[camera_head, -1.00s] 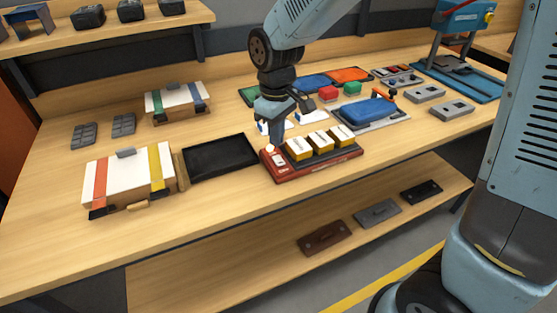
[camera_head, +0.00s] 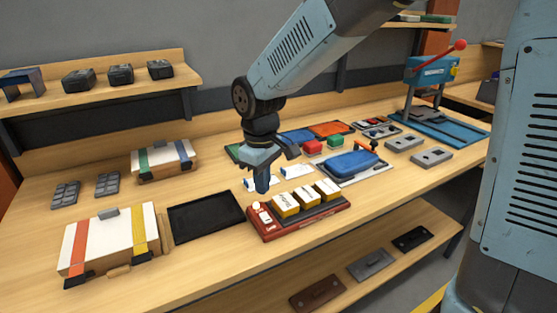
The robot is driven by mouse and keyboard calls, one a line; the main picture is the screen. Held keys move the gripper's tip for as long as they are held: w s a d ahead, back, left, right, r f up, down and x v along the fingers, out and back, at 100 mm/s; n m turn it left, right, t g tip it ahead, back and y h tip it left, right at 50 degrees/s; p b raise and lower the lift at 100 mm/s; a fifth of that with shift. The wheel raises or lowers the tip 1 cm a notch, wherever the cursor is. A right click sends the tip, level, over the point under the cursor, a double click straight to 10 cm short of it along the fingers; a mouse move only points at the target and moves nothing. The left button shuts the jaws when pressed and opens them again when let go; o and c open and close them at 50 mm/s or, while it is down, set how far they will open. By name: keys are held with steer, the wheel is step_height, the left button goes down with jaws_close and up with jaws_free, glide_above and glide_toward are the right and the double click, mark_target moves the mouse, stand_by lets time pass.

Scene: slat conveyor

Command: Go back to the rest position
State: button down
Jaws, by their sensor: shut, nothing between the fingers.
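My gripper (camera_head: 263,183) hangs from the arm above the middle of the workbench (camera_head: 110,272), its fingers pointing down. It is shut and empty. It is just behind and above the left end of a red-based device (camera_head: 268,231) that carries yellow-and-white blocks (camera_head: 308,197). The fingertips look clear of the device, with a small gap. The arm hides part of the wall and some of the bench behind it.
A black tray (camera_head: 204,218) and a white case with red and yellow straps (camera_head: 109,243) lie to the left. A lower shelf (camera_head: 340,247) holds flat plates.

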steer(key=s+d+r+m+t, duration=0.1)
steer(key=d+r+m, duration=0.3)
steer(key=d, duration=0.5)
steer(key=d+r+m+t, duration=0.2)
steer(key=d+r, duration=0.4)
steer(key=d, duration=0.3)
steer(key=s+d+r+m+t, duration=0.2)
steer(key=s+d+m, duration=0.4)
steer(key=s+d, duration=0.3)
steer(key=d+r, duration=0.1)
steer(key=d, duration=0.2)
steer(key=shift+s+d+r+t, duration=0.25)
steer(key=shift+s+t, duration=0.05)
steer(key=shift+s, duration=0.1)
